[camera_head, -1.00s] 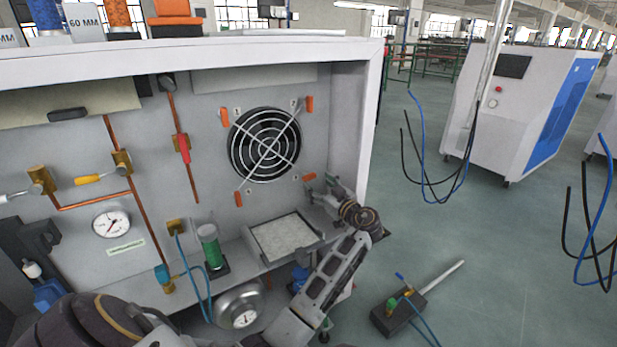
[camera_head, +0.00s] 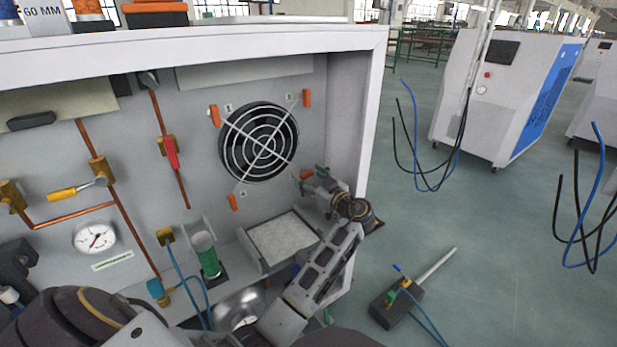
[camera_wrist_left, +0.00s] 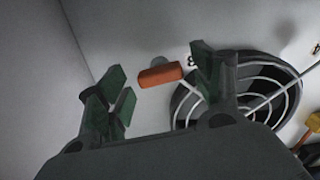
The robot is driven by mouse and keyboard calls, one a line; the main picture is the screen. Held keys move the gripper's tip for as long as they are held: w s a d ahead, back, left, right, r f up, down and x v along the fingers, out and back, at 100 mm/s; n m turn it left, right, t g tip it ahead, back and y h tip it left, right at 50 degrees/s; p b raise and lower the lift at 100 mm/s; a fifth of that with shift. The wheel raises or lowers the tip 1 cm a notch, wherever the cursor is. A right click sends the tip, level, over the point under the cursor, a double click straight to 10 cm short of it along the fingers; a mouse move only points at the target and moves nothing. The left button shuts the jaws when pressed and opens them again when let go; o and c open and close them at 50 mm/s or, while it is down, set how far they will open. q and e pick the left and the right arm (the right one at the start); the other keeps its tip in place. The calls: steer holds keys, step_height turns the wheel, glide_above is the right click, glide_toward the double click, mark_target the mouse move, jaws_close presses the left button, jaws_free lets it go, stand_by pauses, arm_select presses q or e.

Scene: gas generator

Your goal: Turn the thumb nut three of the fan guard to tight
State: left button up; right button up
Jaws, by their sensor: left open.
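The round black fan guard (camera_head: 258,142) with silver rings is on the grey back panel, with orange thumb nuts at its corners. The lower-right orange nut (camera_head: 306,175) has my left gripper (camera_head: 316,180) beside it, and part of it is hidden. In the left wrist view that orange nut (camera_wrist_left: 160,75) shows between the dark green fingers of my open left gripper (camera_wrist_left: 160,88), apart from both. A small number label beside it is partly covered by a finger and cannot be read surely. My right gripper is not in view.
The cabinet's right wall (camera_head: 350,120) is close to my left arm. A shallow tray (camera_head: 246,264) and a green cylinder (camera_head: 208,258) are below the fan. Copper pipes and a gauge (camera_head: 94,238) are on the left. Open floor lies to the right.

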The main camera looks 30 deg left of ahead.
arm_select(q)
steer(key=shift+c, duration=0.5)
steer(key=c, duration=0.9)
